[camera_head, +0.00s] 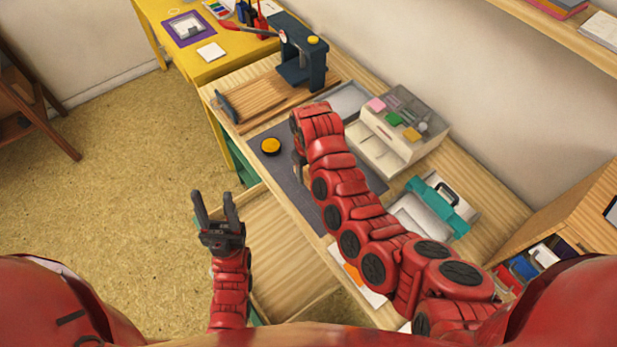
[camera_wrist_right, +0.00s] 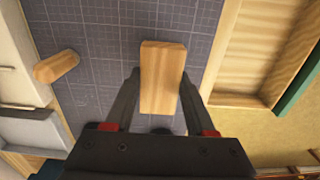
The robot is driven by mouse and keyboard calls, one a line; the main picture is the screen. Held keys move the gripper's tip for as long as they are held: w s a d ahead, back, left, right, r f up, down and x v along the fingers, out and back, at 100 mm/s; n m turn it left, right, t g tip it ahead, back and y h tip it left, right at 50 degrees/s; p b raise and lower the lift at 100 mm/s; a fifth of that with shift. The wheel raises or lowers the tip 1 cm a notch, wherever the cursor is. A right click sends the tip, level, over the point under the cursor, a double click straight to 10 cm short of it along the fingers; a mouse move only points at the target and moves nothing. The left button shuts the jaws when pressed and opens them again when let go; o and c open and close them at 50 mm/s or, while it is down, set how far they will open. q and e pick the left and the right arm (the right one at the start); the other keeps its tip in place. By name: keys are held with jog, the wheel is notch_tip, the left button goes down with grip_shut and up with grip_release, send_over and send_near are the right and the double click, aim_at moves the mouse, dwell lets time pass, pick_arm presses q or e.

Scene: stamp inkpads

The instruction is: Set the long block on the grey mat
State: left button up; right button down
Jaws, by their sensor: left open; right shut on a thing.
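The grey mat (camera_head: 272,168) with grid lines lies on the table; it also fills much of the right wrist view (camera_wrist_right: 105,35). My right gripper (camera_wrist_right: 160,78) is shut on the long block (camera_wrist_right: 162,65), a plain light-wood piece pointing away from the wrist. The block appears over the mat; I cannot tell whether it touches it. In the head view my right arm hides the block and most of that gripper. My left gripper (camera_head: 213,196) is open and empty, left of the table near the open drawer.
A smaller wooden piece (camera_wrist_right: 56,67) lies on the mat's edge. Behind stand a slatted wooden board (camera_head: 262,98) and a dark press (camera_head: 302,60). A clear-lidded box (camera_head: 405,125) and teal-handled case (camera_head: 440,205) stand at right.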

aim_at(308, 179)
jog(key=shift+d+f, duration=0.1)
jog(key=shift+f, duration=0.2)
notch_tip(308, 179, down, 2)
jog(key=shift+p, duration=0.6)
jog(key=shift+f, duration=0.45)
jog(key=shift+f, duration=0.1)
jog(key=shift+c, duration=1.2)
grip_release()
